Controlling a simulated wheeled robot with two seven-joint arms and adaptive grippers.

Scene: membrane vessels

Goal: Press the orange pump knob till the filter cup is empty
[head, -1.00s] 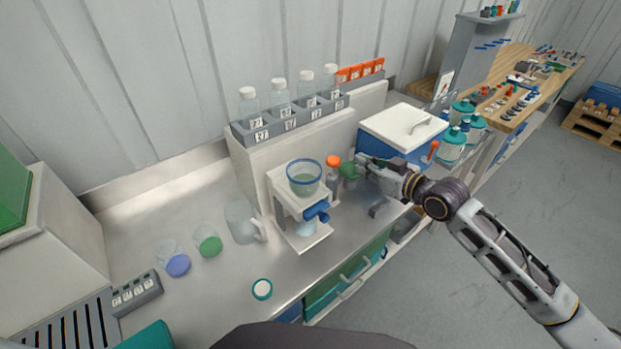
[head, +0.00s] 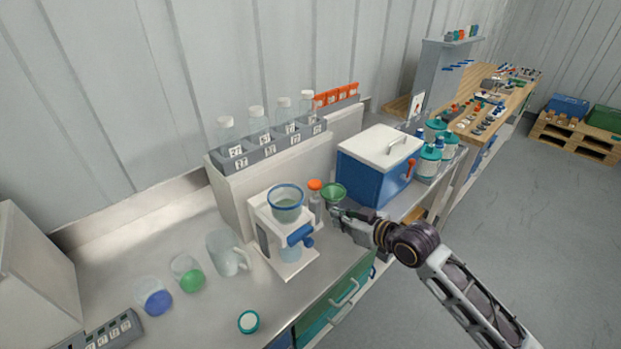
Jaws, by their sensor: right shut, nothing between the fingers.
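The filter cup (head: 285,204) is a clear cup with a blue rim on top of a white stand (head: 262,222). Greenish liquid shows inside it. A blue valve or clamp (head: 300,236) is on the stand's front, with a clear vessel (head: 290,256) below the cup. The orange pump knob (head: 315,185) tops a grey cylinder (head: 316,206) just right of the cup. My right gripper (head: 338,214) is shut and empty, to the right of the knob and lower in the picture, close by a green funnel (head: 333,192). I cannot tell whether it touches anything. My left gripper is not in view.
A blue cooler box (head: 362,180) with a white lid stands right of the funnel. A jug (head: 226,254), two beakers with blue (head: 157,302) and green (head: 192,280) contents, and a round lid (head: 248,322) lie left and front. Bottles stand in a rack (head: 262,155) behind.

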